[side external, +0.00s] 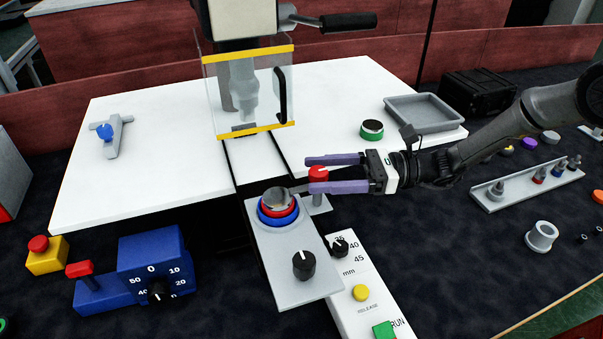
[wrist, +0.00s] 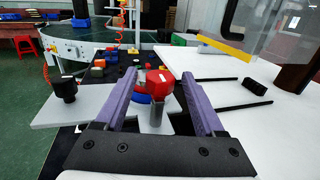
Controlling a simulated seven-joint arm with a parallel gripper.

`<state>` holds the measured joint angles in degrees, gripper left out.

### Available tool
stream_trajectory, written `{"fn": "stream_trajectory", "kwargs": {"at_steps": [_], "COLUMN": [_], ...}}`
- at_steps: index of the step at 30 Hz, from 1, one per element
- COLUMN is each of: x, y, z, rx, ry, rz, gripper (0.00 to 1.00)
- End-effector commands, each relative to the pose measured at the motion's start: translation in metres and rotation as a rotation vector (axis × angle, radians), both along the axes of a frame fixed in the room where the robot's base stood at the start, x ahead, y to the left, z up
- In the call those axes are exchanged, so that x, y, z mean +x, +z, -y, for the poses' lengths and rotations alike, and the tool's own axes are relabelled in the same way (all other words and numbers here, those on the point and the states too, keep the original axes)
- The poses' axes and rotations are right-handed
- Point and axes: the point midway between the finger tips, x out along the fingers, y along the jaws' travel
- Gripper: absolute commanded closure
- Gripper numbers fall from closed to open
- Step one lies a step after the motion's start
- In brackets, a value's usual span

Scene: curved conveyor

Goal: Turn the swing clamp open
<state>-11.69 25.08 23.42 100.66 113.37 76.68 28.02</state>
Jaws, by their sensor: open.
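The swing clamp has a red cap (side external: 318,174) on a grey post (side external: 316,204) at the back right corner of a grey fixture plate (side external: 297,278). A grey arm from the clamp reaches left over a round metal part (side external: 276,198) seated in red and blue rings. My gripper (side external: 308,174) comes in from the right, level, with its two purple fingers apart. The red cap also shows in the wrist view (wrist: 159,83), between my fingers (wrist: 159,75), with gaps visible on both sides. My lower finger hides part of the post.
A black knob (side external: 304,264) stands on the fixture plate's front. A clear guard (side external: 250,92) with yellow edges stands behind on the white table (side external: 150,165). A green-ringed button (side external: 372,130) and grey tray (side external: 424,112) lie beyond my gripper. A white control panel (side external: 366,275) is in front.

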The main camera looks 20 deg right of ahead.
Motion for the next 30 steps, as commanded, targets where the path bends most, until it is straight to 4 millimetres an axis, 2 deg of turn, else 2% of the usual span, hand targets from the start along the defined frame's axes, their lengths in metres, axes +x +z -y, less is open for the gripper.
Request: {"fn": "stream_trajectory", "kwargs": {"at_steps": [3, 7, 19, 20, 30], "x": [0.004, 0.007, 0.01, 0.01, 0.01], "y": [0.0, 0.0, 0.0, 0.0, 0.0], "z": [-0.019, -0.031, -0.037, -0.037, -0.037], "rx": [0.0, 0.001, 0.0, 0.0, 0.0], "ry": [0.003, 0.002, 0.0, 0.0, 0.0], "rz": [0.0, -0.002, -0.001, -0.001, -0.001], "gripper": [0.29, 0.29, 0.29, 0.33, 0.94]}}
